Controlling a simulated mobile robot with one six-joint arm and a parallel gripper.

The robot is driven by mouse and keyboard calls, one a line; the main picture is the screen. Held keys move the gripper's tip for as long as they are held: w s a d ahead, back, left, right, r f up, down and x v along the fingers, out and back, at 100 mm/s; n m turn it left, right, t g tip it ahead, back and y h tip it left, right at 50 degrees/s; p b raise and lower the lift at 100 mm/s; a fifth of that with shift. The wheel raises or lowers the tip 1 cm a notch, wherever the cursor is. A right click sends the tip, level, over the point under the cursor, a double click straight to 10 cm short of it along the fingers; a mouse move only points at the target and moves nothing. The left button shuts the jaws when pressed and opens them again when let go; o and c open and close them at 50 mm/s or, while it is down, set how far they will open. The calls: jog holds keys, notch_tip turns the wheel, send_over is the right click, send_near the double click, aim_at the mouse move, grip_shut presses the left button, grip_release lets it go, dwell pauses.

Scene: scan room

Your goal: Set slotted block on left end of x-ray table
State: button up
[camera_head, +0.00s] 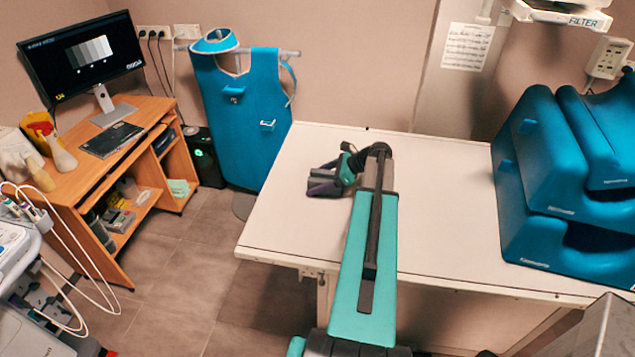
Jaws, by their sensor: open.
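The x-ray table (440,190) has a flat white top, and its left end is in full view. My gripper (322,182) is low over the left part of this top, with its dark fingers pointing left and apart. A small dark grey shape shows between and below the fingers. It may be the slotted block, but I cannot tell it surely from the fingers, nor whether it touches the table. My arm hides part of the table top.
Large blue foam supports (545,165) are stacked on the table's right end. A blue apron (240,120) hangs behind the left end. A wooden desk (120,165) with a monitor (85,55) stands at the left. The table's front left corner and middle are bare.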

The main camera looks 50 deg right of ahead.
jog(key=shift+r, duration=0.2)
jog(key=shift+b+v, duration=0.4)
jog(key=shift+v, duration=0.45)
jog(key=b+v, duration=0.3)
jog(key=v, duration=0.7)
jog(key=shift+s+d+r, duration=0.1)
